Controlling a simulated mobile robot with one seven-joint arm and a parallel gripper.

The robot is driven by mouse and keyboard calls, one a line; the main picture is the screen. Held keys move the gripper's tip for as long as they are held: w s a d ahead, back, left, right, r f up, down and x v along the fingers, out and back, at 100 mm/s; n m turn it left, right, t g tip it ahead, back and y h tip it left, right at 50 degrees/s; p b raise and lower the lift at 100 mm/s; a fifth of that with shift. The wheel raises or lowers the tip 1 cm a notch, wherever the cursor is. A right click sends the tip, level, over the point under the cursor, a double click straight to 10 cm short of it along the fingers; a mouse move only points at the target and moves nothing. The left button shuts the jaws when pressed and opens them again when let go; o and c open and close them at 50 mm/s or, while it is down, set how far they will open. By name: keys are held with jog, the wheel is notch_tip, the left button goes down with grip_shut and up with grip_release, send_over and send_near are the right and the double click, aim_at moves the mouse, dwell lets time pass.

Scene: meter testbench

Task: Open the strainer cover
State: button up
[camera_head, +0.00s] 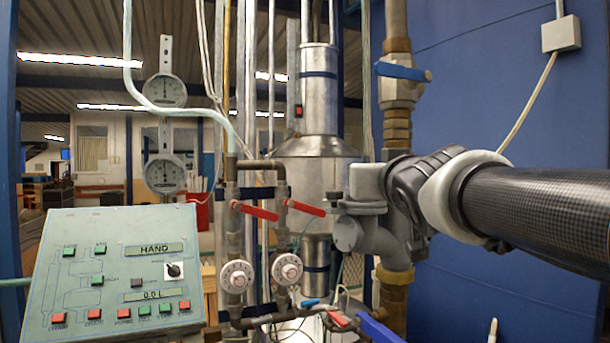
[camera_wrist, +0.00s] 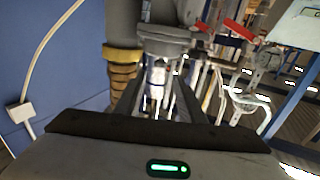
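The grey strainer (camera_head: 397,255) sits in the vertical brass pipe run, right of centre in the head view. My gripper is at the upper part of this grey assembly, with my black arm coming in from the right. In the wrist view a grey round flanged part (camera_wrist: 165,35), seemingly of the strainer, stands just ahead of my gripper (camera_wrist: 163,62). Its two dark fingers are apart, with background showing between them. Their tips overlap the flanged part, so contact is unclear. I cannot tell whether the cover is gripped or which part it is.
A blue-handled valve (camera_head: 402,72) is above on the same pipe. Red lever handles (camera_head: 255,210) and round dials (camera_head: 236,277) stand left of the strainer. A control panel (camera_head: 115,270) is at lower left. A blue wall (camera_head: 480,90) closes the right side behind my arm.

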jog(key=w+b, duration=0.1)
jog(key=w, duration=1.1)
jog(key=shift+f, duration=0.2)
jog(key=shift+w+r+b, duration=0.1)
jog(key=shift+w+b, duration=0.2)
jog(key=shift+w, duration=0.35)
grip_shut()
